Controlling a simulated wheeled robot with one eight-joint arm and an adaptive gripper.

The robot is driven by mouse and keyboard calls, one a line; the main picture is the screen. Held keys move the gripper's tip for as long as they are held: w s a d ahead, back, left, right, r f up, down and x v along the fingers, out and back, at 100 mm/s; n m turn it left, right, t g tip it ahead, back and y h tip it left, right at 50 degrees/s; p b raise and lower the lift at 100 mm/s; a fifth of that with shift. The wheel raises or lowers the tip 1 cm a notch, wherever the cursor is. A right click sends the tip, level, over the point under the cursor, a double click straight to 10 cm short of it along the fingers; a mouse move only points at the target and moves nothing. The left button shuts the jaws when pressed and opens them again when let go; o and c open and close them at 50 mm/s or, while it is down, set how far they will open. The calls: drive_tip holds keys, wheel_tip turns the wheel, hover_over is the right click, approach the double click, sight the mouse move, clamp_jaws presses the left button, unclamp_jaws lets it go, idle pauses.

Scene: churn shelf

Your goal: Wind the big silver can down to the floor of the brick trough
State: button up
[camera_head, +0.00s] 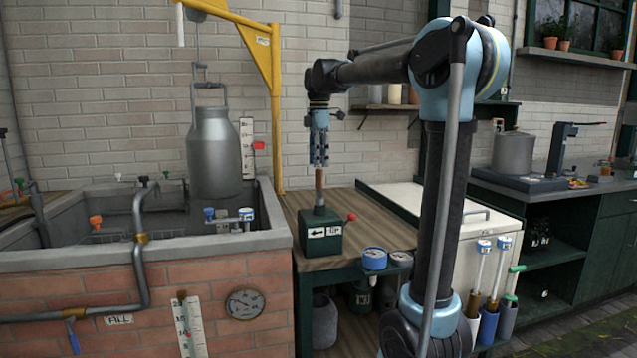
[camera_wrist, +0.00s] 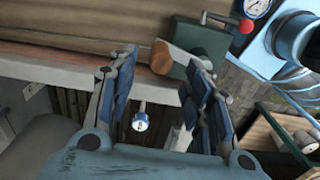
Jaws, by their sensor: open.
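The big silver can (camera_head: 214,152) hangs upright from a hook on the yellow hoist arm (camera_head: 262,40). It hangs over the brick trough (camera_head: 190,249), with its base near the back rim. The trough floor is hidden in the head view. A green box (camera_head: 320,232) with a left arrow and "UP" label stands on the wooden bench, with a wooden-handled lever (camera_head: 319,179) upright on it. My gripper (camera_head: 319,164) is open, pointing down just above the lever handle. In the wrist view the handle's brown end (camera_wrist: 161,57) shows between the open fingers. Contact cannot be told.
A red knob (camera_head: 351,217) sticks out right of the green box. A blue gauge (camera_head: 374,258) is at the bench's front edge. The bench top (camera_head: 375,225) is otherwise mostly clear.

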sight(319, 189)
wheel_tip(319, 189, down, 8)
drive_tip(key=shift+r, duration=0.1)
idle(0.4)
